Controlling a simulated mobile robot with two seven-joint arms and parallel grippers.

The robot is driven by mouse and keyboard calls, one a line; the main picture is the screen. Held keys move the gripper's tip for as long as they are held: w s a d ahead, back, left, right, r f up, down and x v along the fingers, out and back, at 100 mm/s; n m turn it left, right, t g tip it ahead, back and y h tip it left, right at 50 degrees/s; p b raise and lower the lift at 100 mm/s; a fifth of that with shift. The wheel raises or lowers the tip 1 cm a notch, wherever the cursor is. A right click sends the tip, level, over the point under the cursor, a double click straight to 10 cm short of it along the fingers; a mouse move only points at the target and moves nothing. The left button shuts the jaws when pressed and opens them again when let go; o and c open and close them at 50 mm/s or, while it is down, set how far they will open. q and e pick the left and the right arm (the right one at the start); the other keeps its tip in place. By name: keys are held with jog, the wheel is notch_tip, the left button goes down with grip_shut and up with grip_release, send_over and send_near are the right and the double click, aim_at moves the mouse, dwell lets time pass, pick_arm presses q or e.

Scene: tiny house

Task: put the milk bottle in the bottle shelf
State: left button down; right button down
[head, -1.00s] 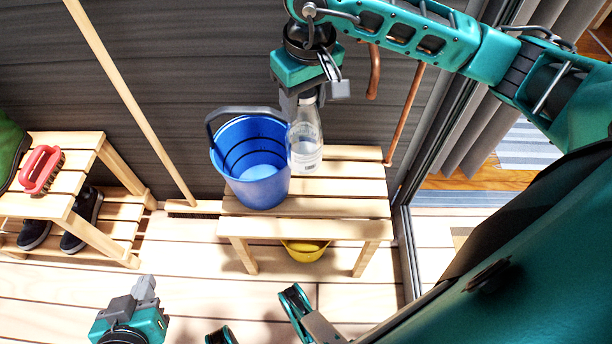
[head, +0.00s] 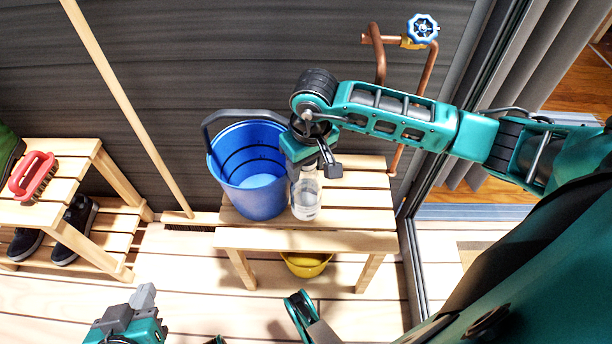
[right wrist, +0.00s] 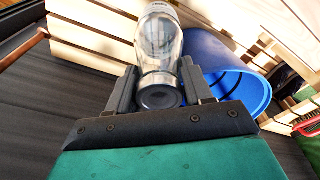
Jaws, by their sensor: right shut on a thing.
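The milk bottle (head: 306,200) is clear glass and stands upright at the wooden bench, just right of the blue bucket. I cannot tell whether its base touches the slats. My right gripper (head: 312,172) is above it, pointing down and shut on its upper end. In the right wrist view the bottle (right wrist: 160,45) sits between the two fingers (right wrist: 158,82), its dark round end towards my palm. My left gripper (head: 143,297) is low at the left, away from the bottle and holding nothing visible; its jaws are unclear. I cannot make out a bottle shelf.
The blue bucket (head: 258,190) stands close beside the bottle on the wooden bench (head: 350,215). A yellow bowl (head: 306,265) is underneath. A shoe rack (head: 75,185) with a red brush (head: 33,177) is at the left. The bench's right side is clear.

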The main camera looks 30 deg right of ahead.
jog(key=shift+f+b, duration=0.45)
jog(key=shift+f, duration=1.35)
jog(key=shift+f, duration=0.1)
jog(key=shift+c, duration=2.2)
grip_release()
